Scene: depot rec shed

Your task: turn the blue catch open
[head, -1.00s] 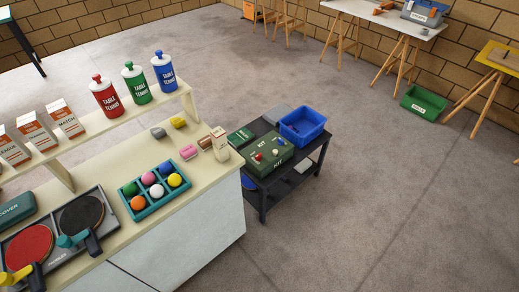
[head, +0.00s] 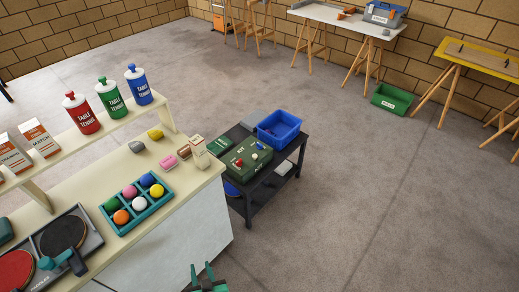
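A green box (head: 246,170) marked KIT lies on a dark cart beside the counter's right end. On its top are a small blue piece (head: 260,146), a red piece (head: 239,162) and a pale piece (head: 255,156). The blue piece looks like the blue catch, but it is too small to tell how it is turned. My gripper (head: 202,268) shows at the bottom edge, with its two teal fingers apart and nothing seen between them. It is well short of the box, in front of the counter's end.
The dark cart (head: 249,209) also carries a blue bin (head: 279,130). The pale counter (head: 180,200) on the left holds a teal ball tray (head: 120,225) and bottles. A green crate (head: 392,99) stands on the floor. Open floor lies to the right.

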